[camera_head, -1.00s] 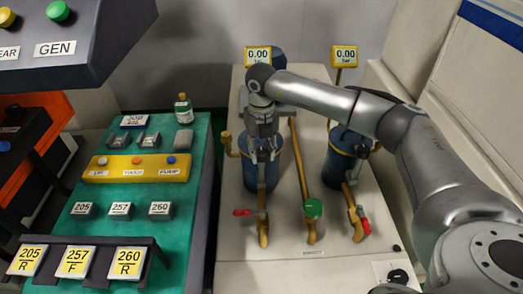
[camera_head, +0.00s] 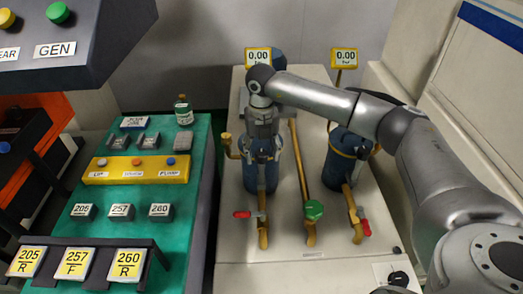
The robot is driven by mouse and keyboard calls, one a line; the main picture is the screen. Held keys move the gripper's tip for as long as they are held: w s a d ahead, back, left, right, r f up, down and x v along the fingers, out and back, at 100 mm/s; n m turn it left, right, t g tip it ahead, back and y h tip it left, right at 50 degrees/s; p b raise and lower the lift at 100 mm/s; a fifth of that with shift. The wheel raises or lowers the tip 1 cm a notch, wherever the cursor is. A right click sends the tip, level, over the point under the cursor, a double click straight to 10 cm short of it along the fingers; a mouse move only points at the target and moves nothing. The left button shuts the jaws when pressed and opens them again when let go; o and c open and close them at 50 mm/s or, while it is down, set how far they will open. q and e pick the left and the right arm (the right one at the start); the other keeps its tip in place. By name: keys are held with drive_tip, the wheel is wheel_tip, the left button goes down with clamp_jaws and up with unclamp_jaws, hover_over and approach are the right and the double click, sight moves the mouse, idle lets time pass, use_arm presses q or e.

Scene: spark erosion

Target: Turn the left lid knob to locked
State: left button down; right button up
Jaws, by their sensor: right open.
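The left blue canister (camera_head: 261,178) stands upright on the pale machine top, and my right gripper (camera_head: 263,150) points down over its lid. The left lid knob is hidden behind the gripper, so I cannot tell its position or whether the fingers touch it. The right gripper is open. The right blue canister (camera_head: 343,160) stands to the right, its lid partly covered by my right arm. My left gripper is not in view.
Yellow gauges (camera_head: 258,57) reading 0.00 stand behind the canisters. Brass pipes with red-handled valves (camera_head: 243,214) and a green knob (camera_head: 314,210) are in front. A green bench (camera_head: 150,235) with labelled blocks and a bottle (camera_head: 183,110) lies left.

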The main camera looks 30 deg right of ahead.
sight(262, 152)
drive_tip(key=shift+r, duration=0.2)
wheel_tip(262, 152, up, 12)
drive_tip(key=shift+f, duration=0.15)
idle(0.7)
